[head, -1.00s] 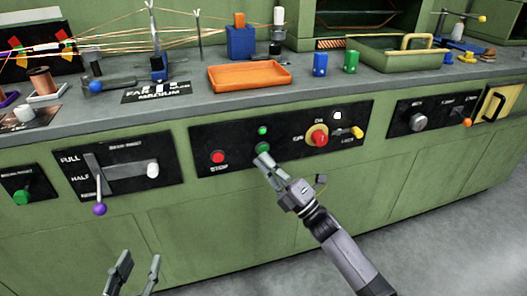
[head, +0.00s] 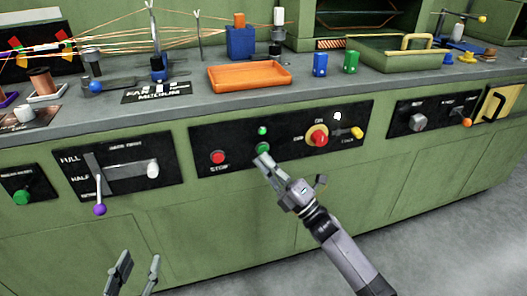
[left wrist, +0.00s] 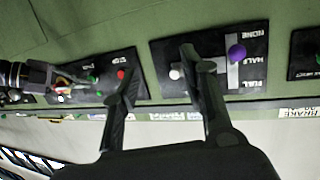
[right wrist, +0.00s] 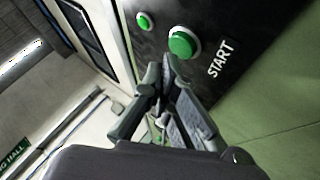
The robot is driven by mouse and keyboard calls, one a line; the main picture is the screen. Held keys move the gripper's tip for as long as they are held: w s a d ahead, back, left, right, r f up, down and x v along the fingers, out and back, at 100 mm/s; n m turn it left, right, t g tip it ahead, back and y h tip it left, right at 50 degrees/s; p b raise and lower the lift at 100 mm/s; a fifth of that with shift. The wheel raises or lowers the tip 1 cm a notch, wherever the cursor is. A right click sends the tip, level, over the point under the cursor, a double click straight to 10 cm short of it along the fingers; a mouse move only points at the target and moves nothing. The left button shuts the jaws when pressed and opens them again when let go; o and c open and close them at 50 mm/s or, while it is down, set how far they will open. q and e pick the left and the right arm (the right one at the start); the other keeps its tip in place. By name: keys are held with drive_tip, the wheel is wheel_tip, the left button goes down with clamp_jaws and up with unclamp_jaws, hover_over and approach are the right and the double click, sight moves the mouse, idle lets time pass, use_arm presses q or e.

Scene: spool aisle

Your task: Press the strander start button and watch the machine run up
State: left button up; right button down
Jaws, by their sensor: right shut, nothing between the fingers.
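The green start button (head: 262,149) sits on a black panel (head: 205,143) on the green machine front. The right wrist view shows this button (right wrist: 183,42) beside the word START, with a small green lamp (right wrist: 144,20) nearby. My right gripper (head: 262,160) is shut and empty, its tips just below the button. In the right wrist view the tips (right wrist: 160,72) are close to it; I cannot tell if they touch. A red stop button (head: 218,157) is to the left. My left gripper (head: 138,260) is open and empty, low in front of the machine; its fingers also show in the left wrist view (left wrist: 160,65).
A red knob (head: 318,138) on yellow sits right of the button. A lever with a purple ball (head: 99,209) sticks out on the left panel. An orange tray (head: 250,77) and wire strands (head: 115,35) are on the worktop. The floor at right (head: 450,255) is clear.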

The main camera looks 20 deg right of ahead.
use_arm(q)
drive_tip(key=shift+r, duration=0.1)
use_arm(e)
drive_tip(key=shift+w, duration=0.1)
use_arm(q)
drive_tip(key=shift+w+d+r+t+b, duration=0.2)
drive_tip(key=shift+r+t, duration=0.3)
drive_tip(key=shift+r, duration=0.3)
drive_tip(key=shift+w+d+r+t+b, duration=0.15)
drive_tip(key=shift+r+t, duration=0.35)
drive_tip(key=shift+r, duration=0.25)
use_arm(e)
drive_tip(key=shift+w, duration=0.35)
use_arm(q)
drive_tip(key=shift+s, duration=0.1)
use_arm(e)
drive_tip(key=shift+w, duration=0.1)
use_arm(q)
drive_tip(key=shift+r+h, duration=0.15)
drive_tip(key=shift+h, duration=0.15)
drive_tip(key=shift+r, duration=0.35)
drive_tip(key=shift+f, duration=0.1)
drive_tip(key=shift+s+a+f+g, duration=0.15)
drive_tip(key=shift+f+g, duration=0.45)
drive_tip(key=shift+f, duration=0.9)
use_arm(e)
drive_tip(key=shift+s, duration=0.55)
